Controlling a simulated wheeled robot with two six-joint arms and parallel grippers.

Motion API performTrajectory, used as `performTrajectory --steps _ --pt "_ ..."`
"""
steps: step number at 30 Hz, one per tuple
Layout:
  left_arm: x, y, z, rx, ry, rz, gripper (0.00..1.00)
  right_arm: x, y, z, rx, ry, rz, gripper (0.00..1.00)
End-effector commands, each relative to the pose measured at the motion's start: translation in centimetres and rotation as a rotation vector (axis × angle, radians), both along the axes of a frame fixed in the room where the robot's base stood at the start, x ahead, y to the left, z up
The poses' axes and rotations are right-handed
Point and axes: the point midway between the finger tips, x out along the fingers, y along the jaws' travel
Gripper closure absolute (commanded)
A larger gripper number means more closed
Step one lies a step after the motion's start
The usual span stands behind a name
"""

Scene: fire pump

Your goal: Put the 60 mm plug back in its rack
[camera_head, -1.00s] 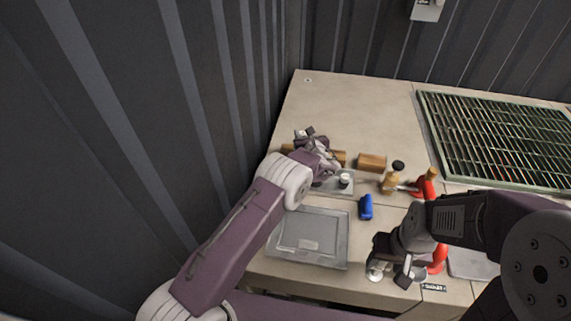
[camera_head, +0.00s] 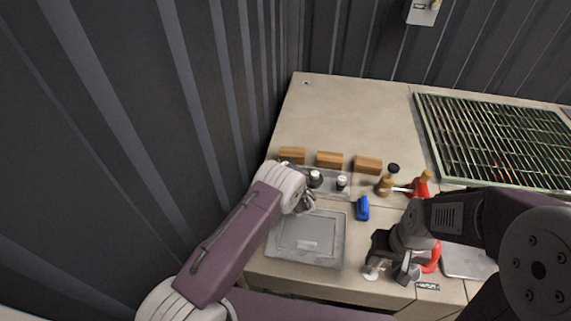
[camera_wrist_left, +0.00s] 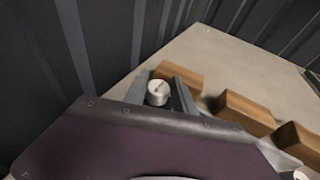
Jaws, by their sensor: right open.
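A plug with a round white top (camera_wrist_left: 158,92) sits between the two grey fingers of my left gripper (camera_wrist_left: 160,97), which appear to touch it on both sides. I cannot tell which size it is or whether its lower end is in the rack. In the head view my left arm hides the left fingers and the left end of the grey rack (camera_head: 331,193). Two dark plugs with white tops, one (camera_head: 316,178) left of the other (camera_head: 341,183), stand in the rack. My right gripper (camera_head: 390,273) is open and empty near the table's front edge.
Three wooden blocks (camera_head: 329,159) stand in a row behind the rack. A grey tray (camera_head: 308,262) lies in front, a blue object (camera_head: 362,208) to its right. Brown-and-red tools (camera_head: 421,184) and a green grate (camera_head: 500,140) are further right. The back left table is clear.

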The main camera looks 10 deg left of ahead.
Motion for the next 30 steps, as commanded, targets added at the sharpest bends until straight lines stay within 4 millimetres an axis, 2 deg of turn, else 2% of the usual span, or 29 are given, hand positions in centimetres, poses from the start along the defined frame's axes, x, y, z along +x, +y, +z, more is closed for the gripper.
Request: performTrajectory --steps 2,11,14,24,30 --pt "0.0 0.0 0.1 0.0 -0.001 0.0 0.5 0.0 0.0 0.0 0.0 0.0 0.0 0.5" --pt "-0.1 -0.1 0.1 0.0 0.0 0.0 0.5 0.0 0.0 0.0 0.0 0.0 0.0 0.5" --pt "-0.8 -0.5 0.4 -0.001 0.002 -0.001 0.5 0.0 0.0 0.0 0.0 0.0 0.0 0.5" --pt "-7.9 -3.5 2.6 0.001 0.001 -0.003 0.5 0.0 0.0 -0.4 0.0 0.0 0.0 0.5" --pt "-10.3 -4.3 3.4 0.0 0.0 0.0 0.5 0.0 0.0 -0.6 0.0 0.0 0.0 0.5"
